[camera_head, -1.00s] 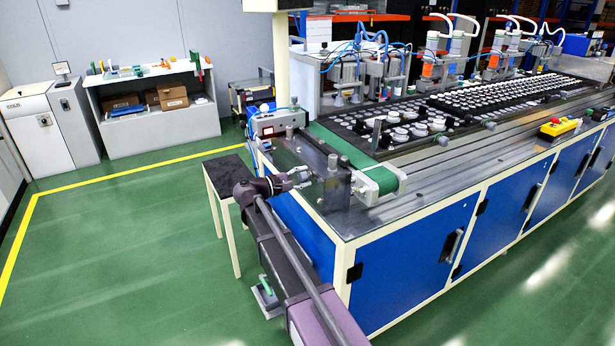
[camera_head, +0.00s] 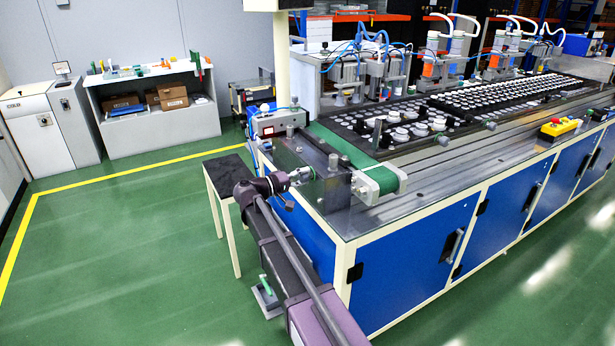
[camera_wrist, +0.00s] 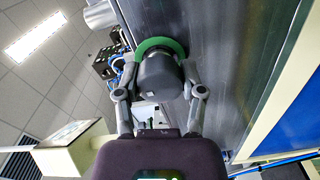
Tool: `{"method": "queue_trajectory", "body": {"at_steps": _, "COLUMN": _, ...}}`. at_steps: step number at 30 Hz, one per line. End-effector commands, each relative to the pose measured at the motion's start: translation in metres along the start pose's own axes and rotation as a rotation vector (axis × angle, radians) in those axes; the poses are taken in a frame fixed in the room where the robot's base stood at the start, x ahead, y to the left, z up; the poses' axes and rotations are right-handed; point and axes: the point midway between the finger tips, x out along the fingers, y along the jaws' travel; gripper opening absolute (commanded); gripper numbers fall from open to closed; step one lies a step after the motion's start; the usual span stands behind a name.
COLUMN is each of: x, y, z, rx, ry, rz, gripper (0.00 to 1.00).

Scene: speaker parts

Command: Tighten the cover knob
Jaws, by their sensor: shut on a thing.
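The cover knob (camera_wrist: 160,76) is a dark grey, rounded cylinder in the wrist view, with a green ring (camera_wrist: 163,46) at its far end. My gripper (camera_wrist: 159,92) has one finger on each side of the knob and is shut on it. In the head view my gripper (camera_head: 300,176) is at the near left end of the machine bench, beside the conveyor's end. The knob is too small and too covered by the fingers to make out clearly there.
The bench carries a green conveyor belt (camera_head: 340,148), metal blocks and a tray of many small round parts (camera_head: 405,128). A small black-topped table (camera_head: 229,172) stands left of my arm. The green floor (camera_head: 120,260) at the left is open.

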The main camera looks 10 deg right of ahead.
Motion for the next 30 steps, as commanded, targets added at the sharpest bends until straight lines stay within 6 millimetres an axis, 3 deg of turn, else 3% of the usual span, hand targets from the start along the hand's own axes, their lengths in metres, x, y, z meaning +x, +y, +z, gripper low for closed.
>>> {"method": "queue_trajectory", "body": {"at_steps": 14, "x": -0.0022, "y": -0.0005, "z": -0.0035, "rx": 0.020, "ry": 0.010, "rz": -0.001, "gripper": 0.04}}
{"method": "queue_trajectory", "body": {"at_steps": 15, "x": -0.0022, "y": -0.0005, "z": -0.0034, "rx": 0.020, "ry": 0.010, "rz": -0.001, "gripper": 0.57}}
{"method": "queue_trajectory", "body": {"at_steps": 18, "x": -0.0018, "y": -0.0006, "z": -0.0028, "rx": 0.019, "ry": 0.008, "rz": -0.001, "gripper": 0.87}}
{"method": "queue_trajectory", "body": {"at_steps": 30, "x": -0.0005, "y": -0.0004, "z": -0.0005, "rx": 0.019, "ry": 0.003, "rz": -0.001, "gripper": 0.87}}
